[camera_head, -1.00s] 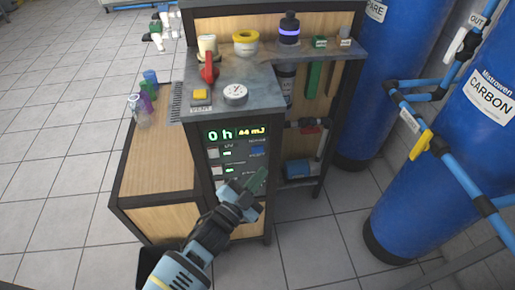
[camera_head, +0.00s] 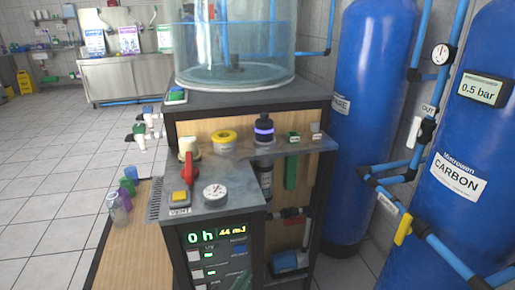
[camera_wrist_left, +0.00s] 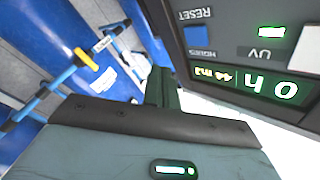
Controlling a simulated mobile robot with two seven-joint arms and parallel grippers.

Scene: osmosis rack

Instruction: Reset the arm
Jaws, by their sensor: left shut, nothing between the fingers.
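My left gripper (camera_wrist_left: 161,85) shows in the left wrist view, its dark green fingers shut and empty. It is beside the control panel (camera_wrist_left: 255,45), which appears upside down there. The panel's blue button (camera_wrist_left: 196,36) is near labels reading RESET and HOURS. I cannot tell whether the fingers touch the panel. The lit display (camera_wrist_left: 245,80) reads 0 h and 44 mJ; in the head view the same display (camera_head: 217,235) shows at the lower middle. Neither gripper is in the head view now.
A grey-topped rack (camera_head: 222,190) carries a red-handled valve (camera_head: 192,168), a gauge (camera_head: 214,193) and a yellow button (camera_head: 180,197). Blue tanks (camera_head: 372,110) and pipes stand at the right. Small bottles (camera_head: 118,210) stand at the left. Tiled floor (camera_head: 55,180) is clear at the left.

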